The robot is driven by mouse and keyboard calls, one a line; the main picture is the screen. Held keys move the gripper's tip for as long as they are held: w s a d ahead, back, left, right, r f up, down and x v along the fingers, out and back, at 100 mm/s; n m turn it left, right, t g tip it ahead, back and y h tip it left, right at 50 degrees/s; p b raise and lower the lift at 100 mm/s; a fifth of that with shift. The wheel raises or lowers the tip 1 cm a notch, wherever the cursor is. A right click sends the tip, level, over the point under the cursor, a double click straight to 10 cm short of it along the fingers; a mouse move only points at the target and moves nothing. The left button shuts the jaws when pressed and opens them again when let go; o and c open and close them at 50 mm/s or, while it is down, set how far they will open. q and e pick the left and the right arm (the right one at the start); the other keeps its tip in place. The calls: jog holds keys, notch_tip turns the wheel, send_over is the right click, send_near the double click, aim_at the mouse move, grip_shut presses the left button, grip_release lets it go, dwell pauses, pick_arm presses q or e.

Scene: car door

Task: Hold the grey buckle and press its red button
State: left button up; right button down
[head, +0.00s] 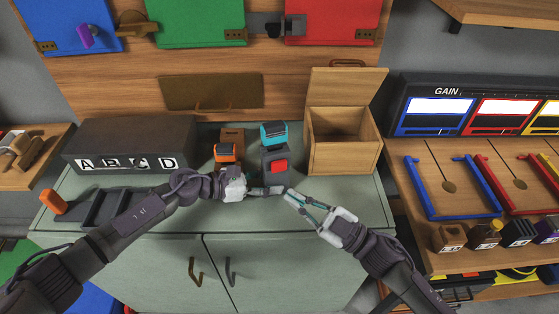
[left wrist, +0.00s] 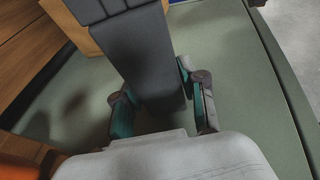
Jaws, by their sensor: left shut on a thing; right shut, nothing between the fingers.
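The grey buckle (head: 270,156) stands on the green cabinet top, with its red button (head: 279,167) facing forward. A cyan-banded piece (head: 273,132) sits at the buckle's top. My left gripper (head: 278,190) is shut on the lower part of the buckle. In the left wrist view the dark grey buckle (left wrist: 142,55) stands between the two teal fingers (left wrist: 155,105). My right gripper (head: 289,196) is shut and empty, just in front of the buckle, low and to the right of the left gripper. It appears apart from the red button.
An orange-and-black buckle piece (head: 226,153) stands to the left by a brown block (head: 232,136). An open wooden box (head: 343,141) stands to the right. A dark case lettered A to D (head: 130,146) is at the left. The cabinet top's (head: 365,205) front right is clear.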

pick_arm(q)
jog(key=o, duration=0.9)
jog(key=shift+o, duration=0.2)
